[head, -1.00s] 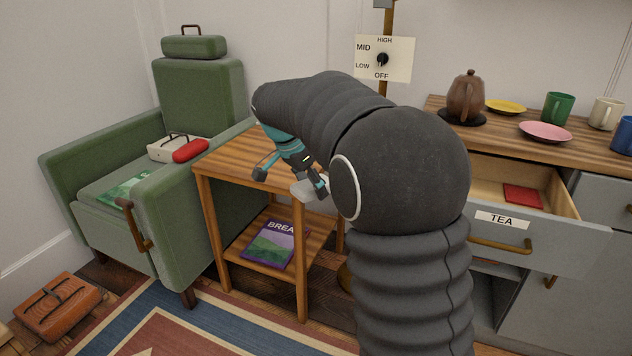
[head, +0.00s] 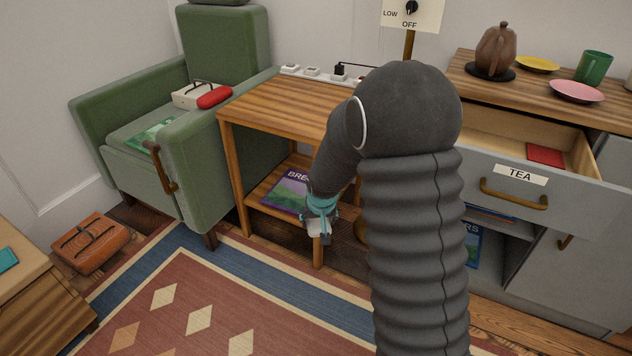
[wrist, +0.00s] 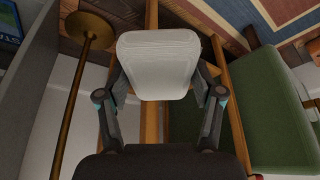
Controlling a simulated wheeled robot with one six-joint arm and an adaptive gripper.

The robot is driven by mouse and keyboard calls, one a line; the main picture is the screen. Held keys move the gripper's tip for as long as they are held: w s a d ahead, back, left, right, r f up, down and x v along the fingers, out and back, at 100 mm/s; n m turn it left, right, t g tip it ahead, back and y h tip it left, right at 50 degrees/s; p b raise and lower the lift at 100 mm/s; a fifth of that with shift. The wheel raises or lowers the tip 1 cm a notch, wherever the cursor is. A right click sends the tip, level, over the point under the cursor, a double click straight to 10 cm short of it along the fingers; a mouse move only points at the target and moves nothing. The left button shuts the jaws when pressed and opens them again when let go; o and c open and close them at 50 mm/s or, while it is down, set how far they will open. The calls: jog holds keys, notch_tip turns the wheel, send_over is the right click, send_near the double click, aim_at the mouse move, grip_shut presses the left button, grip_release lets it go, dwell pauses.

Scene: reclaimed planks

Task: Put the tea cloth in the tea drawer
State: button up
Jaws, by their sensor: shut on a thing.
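My gripper (head: 318,230) is shut on a pale, finely ribbed, folded cloth with rounded corners, which looks like the tea cloth (wrist: 158,62). In the wrist view both fingers (wrist: 160,95) press its sides. In the head view only a small white part of the cloth (head: 315,227) shows, low in front of the side table. The tea drawer (head: 477,167), grey with a TEA label and a brass handle, stands open at the right. A flat red thing (head: 545,155) lies inside it. My arm hides the drawer's left end.
The wooden side table (head: 270,108) stands behind my gripper, with a purple book (head: 287,192) on its lower shelf. A green armchair (head: 225,45) is to its left. A teapot (head: 496,50) and a pink plate (head: 576,91) stand on the counter above the drawer. The rug is clear.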

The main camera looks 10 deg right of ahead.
jog(key=s+d+f, duration=0.2)
jog(key=s+f, duration=0.3)
jog(key=f, duration=0.1)
jog(key=shift+s+f, duration=0.25)
jog(key=shift+s, duration=0.1)
jog(key=shift+s+f, duration=0.1)
